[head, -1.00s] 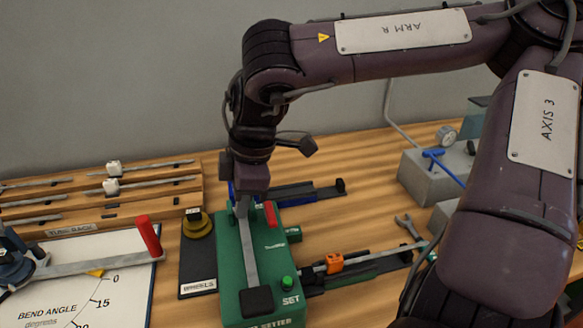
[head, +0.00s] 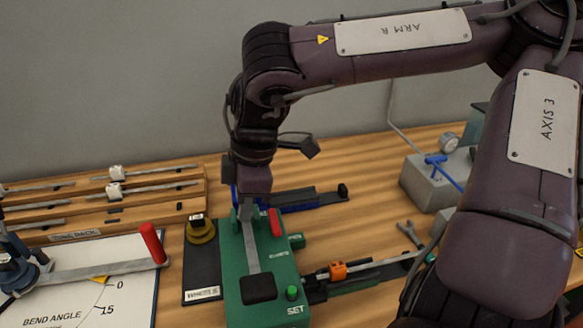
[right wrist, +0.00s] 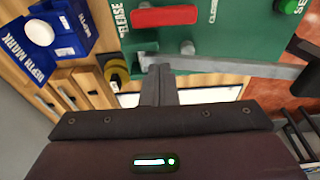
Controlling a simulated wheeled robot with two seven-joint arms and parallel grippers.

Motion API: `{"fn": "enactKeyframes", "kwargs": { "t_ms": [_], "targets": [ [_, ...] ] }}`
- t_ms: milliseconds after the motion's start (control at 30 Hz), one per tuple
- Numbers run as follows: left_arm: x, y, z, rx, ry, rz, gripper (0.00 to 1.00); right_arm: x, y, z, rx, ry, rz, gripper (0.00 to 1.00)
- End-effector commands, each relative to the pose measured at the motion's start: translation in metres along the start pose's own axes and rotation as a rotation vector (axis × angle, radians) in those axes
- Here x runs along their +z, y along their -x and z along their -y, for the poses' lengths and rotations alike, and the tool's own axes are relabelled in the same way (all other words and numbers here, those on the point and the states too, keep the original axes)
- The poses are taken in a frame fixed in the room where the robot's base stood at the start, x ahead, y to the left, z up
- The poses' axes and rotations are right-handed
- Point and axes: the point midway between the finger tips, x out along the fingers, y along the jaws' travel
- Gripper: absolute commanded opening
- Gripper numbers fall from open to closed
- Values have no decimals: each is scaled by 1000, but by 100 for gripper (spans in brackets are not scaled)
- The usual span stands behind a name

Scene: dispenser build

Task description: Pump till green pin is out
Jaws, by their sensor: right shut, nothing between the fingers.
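The green setter box (head: 281,262) stands on the bench with a grey lever (head: 250,245) along its top. The lever ends in a black pad (head: 258,288), which sits raised above the box. A green pin (head: 292,293) stands up beside the SET label; it also shows at the top right edge of the right wrist view (right wrist: 288,5). My right gripper (head: 245,212) is shut and empty, pointing down at the lever's rear end. In the right wrist view its fingers (right wrist: 160,82) are together near the lever (right wrist: 230,70). Whether they touch it is unclear. My left gripper is out of view.
A red release tab (head: 275,222) lies beside the lever on the box. A blue depth-mark piece (right wrist: 62,28) is close by. A wooden rack (head: 120,205) is behind.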

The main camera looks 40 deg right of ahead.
Motion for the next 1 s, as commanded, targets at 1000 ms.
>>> {"fn": "enactKeyframes", "kwargs": {
  "t_ms": [1000],
  "targets": [
    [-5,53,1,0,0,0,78,-15,72,-1,5,0,-3,0]
  ]
}}
